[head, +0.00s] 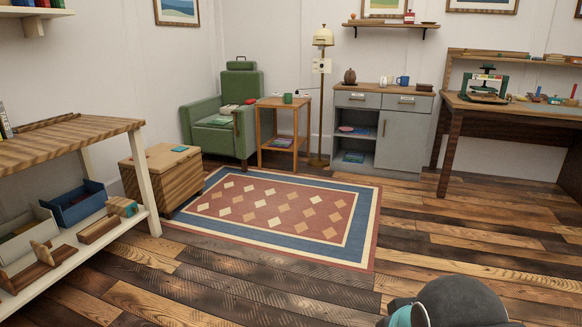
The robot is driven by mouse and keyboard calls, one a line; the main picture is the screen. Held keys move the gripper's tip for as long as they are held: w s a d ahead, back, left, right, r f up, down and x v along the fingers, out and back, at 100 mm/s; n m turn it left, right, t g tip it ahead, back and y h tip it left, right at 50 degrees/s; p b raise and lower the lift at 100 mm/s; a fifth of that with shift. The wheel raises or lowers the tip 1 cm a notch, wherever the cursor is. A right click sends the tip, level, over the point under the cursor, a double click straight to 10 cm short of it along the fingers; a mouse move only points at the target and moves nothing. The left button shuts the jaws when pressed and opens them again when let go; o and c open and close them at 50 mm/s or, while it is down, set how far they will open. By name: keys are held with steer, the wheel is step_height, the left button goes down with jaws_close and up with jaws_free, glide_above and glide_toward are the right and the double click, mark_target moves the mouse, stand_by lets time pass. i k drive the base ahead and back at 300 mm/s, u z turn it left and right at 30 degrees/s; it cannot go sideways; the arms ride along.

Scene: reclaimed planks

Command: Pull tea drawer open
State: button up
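A grey cabinet (398,150) with a wooden top stands against the back wall, right of the floor lamp. Under its top are two drawers side by side, a left drawer (347,104) and a right drawer (420,107). Both look closed. Each has a small pale label and a handle. The labels are too small to read, so I cannot tell which is the tea drawer. My gripper is not in view. Only a dark, rounded part of my arm with a teal band shows at the bottom right.
A patterned rug (275,249) lies on the plank floor before the cabinet. A green armchair (200,130) and small side table (266,135) stand left of it, a workbench (455,125) right. A shelf unit (150,187) fills the left edge. The floor at centre right is clear.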

mark_target(344, 98)
steer(key=u, duration=0.15)
steer(key=i, duration=2.05)
steer(key=z, duration=0.25)
steer(key=i, duration=1.95)
steer(key=z, duration=0.75)
steer(key=i, duration=1.45)
steer(key=z, duration=0.4)
